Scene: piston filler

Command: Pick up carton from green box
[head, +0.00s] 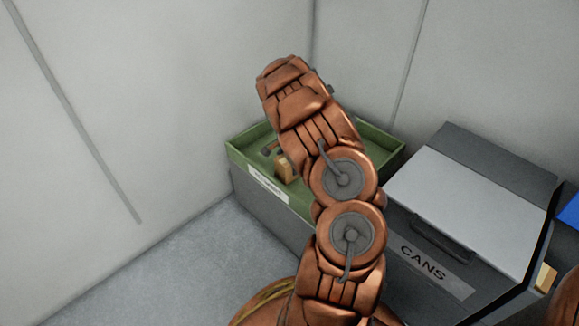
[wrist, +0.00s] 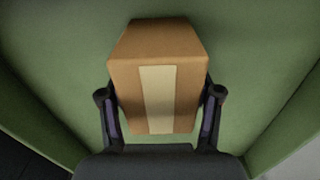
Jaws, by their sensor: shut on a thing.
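The carton (wrist: 158,65) is a brown box with a pale tape strip. It fills the middle of the wrist view, between the two fingers of my gripper (wrist: 160,118), which are shut on its sides. The green box (wrist: 45,60) surrounds it, with its floor and walls showing in the wrist view. In the head view the green box (head: 240,152) sits in the corner on a grey base with a white label. A small part of the carton (head: 286,168) shows there beside my arm. My arm hides much of the box's inside and most of my gripper.
A dark grey bin labelled CANS (head: 422,262) with a pale lid (head: 465,205) stands right of the green box. A blue item (head: 570,212) shows at the right edge. Walls close in behind and at left. The grey floor (head: 165,265) at front left is clear.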

